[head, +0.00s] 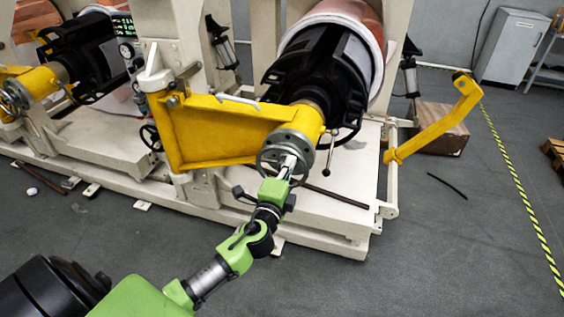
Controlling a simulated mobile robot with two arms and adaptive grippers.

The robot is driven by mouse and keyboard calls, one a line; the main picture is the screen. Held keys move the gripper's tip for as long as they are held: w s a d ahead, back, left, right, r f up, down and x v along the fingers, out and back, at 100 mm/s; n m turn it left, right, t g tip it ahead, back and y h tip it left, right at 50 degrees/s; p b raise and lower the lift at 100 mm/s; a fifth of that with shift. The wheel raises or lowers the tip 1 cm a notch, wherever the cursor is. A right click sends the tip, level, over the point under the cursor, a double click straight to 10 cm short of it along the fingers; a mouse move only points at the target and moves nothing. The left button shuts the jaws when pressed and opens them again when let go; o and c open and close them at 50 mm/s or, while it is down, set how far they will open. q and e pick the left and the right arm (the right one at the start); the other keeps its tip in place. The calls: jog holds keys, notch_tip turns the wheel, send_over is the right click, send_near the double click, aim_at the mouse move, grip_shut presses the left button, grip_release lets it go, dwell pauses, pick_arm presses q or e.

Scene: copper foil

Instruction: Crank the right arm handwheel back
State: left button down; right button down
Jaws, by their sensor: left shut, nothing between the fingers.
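The handwheel (263,156) is a dark ring at the front end of the right yellow arm (215,130), before a grey round flange (306,146). My left gripper (289,163) is at the handwheel, its light-coloured end overlapping the lower part of the ring. It looks shut, with nothing seen held in it. I cannot tell whether it touches the rim or a spoke. The gripper and wrist hide part of the wheel. My right gripper is not in view.
A large copper roll (350,15) on a black chuck sits behind the yellow arm. Another yellow arm with a handwheel (13,96) stands at the left. A yellow bar (435,125) juts out right. Open grey floor (440,240) lies at the front right.

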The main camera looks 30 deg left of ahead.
aim_at(273, 147)
pick_arm(q)
jog(key=shift+s+a+r, duration=0.1)
jog(key=shift+s+a, duration=0.15)
jog(key=shift+a, duration=0.8)
jog(key=shift+s+a+r, duration=0.15)
jog(key=shift+s+a, duration=0.1)
jog(key=shift+a, duration=0.85)
jog(key=shift+s+a+r, duration=0.1)
jog(key=shift+s+a, duration=0.15)
jog(key=shift+a, duration=0.8)
jog(key=shift+a+f, duration=0.1)
jog(key=s+a+f+b, duration=0.1)
jog(key=a+f+b, duration=0.4)
jog(key=f+b, duration=0.7)
jog(key=shift+w+d+f+b, duration=0.35)
jog(key=shift+d+f+b, duration=0.35)
jog(key=shift+d, duration=1)
jog(key=shift+w+d+f+b, duration=0.35)
jog(key=shift+d+f+b, duration=0.3)
jog(key=shift+d, duration=1.05)
jog(key=shift+w+d+f+b, duration=0.35)
jog(key=shift+d+f+b, duration=0.3)
jog(key=shift+d, duration=1.05)
jog(key=shift+a+f, duration=0.15)
jog(key=shift+f, duration=0.05)
